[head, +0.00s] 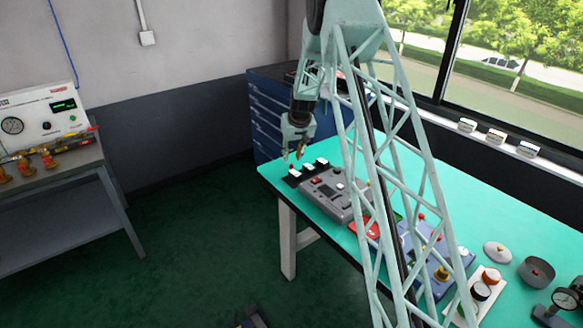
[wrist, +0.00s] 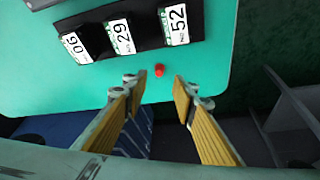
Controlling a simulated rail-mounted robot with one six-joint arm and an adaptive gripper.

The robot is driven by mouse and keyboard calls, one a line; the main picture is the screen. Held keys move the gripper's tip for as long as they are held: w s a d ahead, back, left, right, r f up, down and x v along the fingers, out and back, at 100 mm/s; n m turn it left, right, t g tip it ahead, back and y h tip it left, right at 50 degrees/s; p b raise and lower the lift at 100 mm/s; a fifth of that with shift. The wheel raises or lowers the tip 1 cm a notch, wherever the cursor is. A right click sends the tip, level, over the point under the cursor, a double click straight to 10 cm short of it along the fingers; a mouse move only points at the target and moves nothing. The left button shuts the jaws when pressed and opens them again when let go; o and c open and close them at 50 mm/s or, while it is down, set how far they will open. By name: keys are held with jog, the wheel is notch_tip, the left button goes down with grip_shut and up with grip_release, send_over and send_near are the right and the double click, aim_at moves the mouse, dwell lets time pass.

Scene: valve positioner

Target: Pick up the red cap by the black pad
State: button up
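A small red cap (wrist: 158,70) lies on the turquoise table top (wrist: 215,85), just beside the black pad (wrist: 149,36) and near the table's edge. The black pad carries three white number labels; it also shows in the head view (head: 302,171) at the table's left end. My gripper (head: 293,156) hangs above that end, pointing down. In the wrist view my gripper (wrist: 161,80) is open and empty, with the red cap in line with the gap between its fingertips. I cannot make out the cap in the head view.
A grey control box (head: 335,196) stands close to the black pad, with a blue box (head: 428,250) and round parts further right. A blue drawer cabinet (head: 270,115) stands behind the table end. A bench with a test panel (head: 45,118) is at the left.

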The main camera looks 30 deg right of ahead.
aim_at(291, 164)
jog(key=shift+b+x, duration=0.55)
jog(key=shift+x, duration=1.95)
jog(key=shift+s+d, duration=0.1)
jog(key=c, duration=0.7)
jog(key=shift+o, duration=0.2)
